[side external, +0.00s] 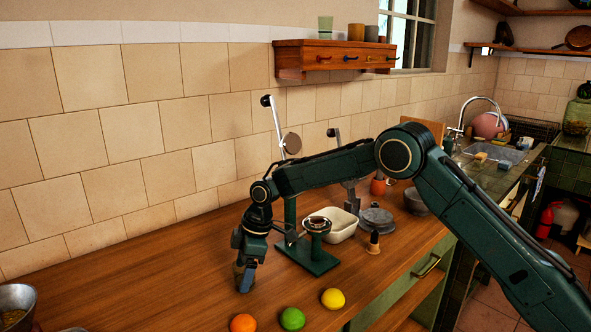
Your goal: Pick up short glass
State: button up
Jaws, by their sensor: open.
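My gripper (244,278) points down over the wooden counter (150,270), left of a green citrus press (312,258). Its jaws are open, low near the counter top. Something small and brownish shows at the jaws, but it is mostly hidden and I cannot tell whether it is a glass. A pale green glass (325,27) stands upright on the wall shelf, far above my gripper. No other short glass can be made out clearly on the counter.
An orange (243,323), a lime (292,319) and a lemon (333,299) lie along the front. A metal pot (16,305) is at left. A cream dish (338,226) and a grey bowl (416,202) stand behind the press. The left counter is mostly clear.

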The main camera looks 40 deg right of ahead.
dwell(0.4)
jog(key=c, duration=1.1)
jog(key=shift+r, duration=0.15)
notch_tip(320, 180, up, 10)
jog(key=shift+f, duration=0.1)
jog(key=shift+s+d, duration=0.1)
dwell(0.4)
